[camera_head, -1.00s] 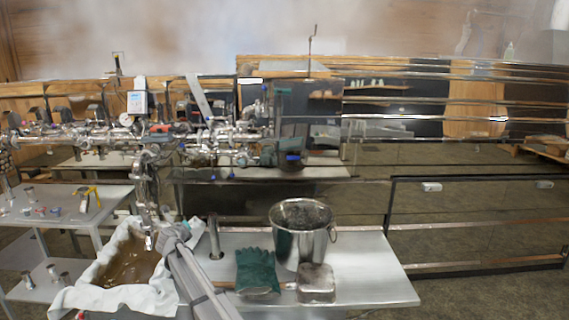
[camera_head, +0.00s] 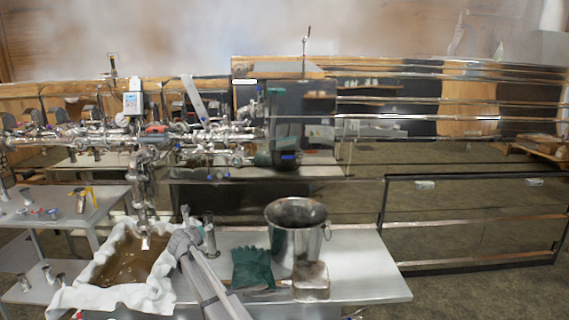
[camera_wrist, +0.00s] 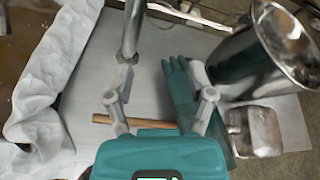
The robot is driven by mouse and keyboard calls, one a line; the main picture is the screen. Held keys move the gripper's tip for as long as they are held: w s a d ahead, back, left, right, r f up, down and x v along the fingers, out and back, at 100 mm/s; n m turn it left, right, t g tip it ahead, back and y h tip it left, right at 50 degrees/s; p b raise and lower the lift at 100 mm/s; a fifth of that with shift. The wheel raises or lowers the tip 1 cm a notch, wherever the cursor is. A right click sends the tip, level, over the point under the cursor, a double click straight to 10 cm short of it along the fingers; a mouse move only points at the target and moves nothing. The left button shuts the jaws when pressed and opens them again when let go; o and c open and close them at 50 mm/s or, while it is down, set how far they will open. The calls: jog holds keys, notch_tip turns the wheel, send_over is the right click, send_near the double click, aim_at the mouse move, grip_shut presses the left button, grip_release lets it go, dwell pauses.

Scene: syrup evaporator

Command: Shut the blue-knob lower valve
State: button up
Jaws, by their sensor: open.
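The metal pipework with its valves (camera_head: 150,135) runs across the left and middle of the head view. Small blue spots show on its lower fittings, one at a low fitting (camera_head: 211,177), but I cannot tell which is the blue-knob lower valve. A vertical pipe with a spout (camera_head: 145,215) hangs above the cloth-lined pan. My gripper (camera_head: 187,222) is above the front table, below the pipework and apart from it. In the wrist view my gripper (camera_wrist: 161,72) is open and empty, with the fingers apart above the table. No blue knob shows there.
The front table (camera_head: 365,270) holds a metal bucket (camera_head: 296,235), green gloves (camera_head: 253,268), a metal block (camera_head: 311,280) and an upright metal cylinder (camera_head: 210,235). The cloth-lined pan (camera_head: 75,292) holds brown liquid. A side table (camera_head: 100,205) stands left. Open floor lies right.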

jog(key=s+d+f+m+g+h+p, duration=0.15)
jog(key=s+d+m, duration=0.35)
jog(key=d, duration=0.6)
jog(key=s+d+f+m+g+p, duration=0.1)
jog(key=s+d+m+g, duration=0.2)
jog(key=d+m, duration=0.6)
jog(key=s+d+f+m+g+h+p, duration=0.15)
jog(key=s+d+m, duration=0.3)
jog(key=d, duration=0.75)
jog(key=s+d+m+g+y, duration=0.1)
jog(key=s+d+m+g, duration=0.1)
jog(key=s+d+m, duration=0.3)
jog(key=s+d+m+g+y+p, duration=0.1)
jog(key=s+d+m+g, duration=0.2)
jog(key=s+m, duration=0.6)
jog(key=s+d+f+m+g+y+p, duration=0.1)
jog(key=s+d+m+g+y, duration=0.1)
jog(key=s+d+m, duration=0.5)
jog(key=s, duration=0.4)
jog(key=shift+d+g, duration=0.25)
jog(key=shift+g, duration=0.15)
jog(key=shift+s, duration=0.1)
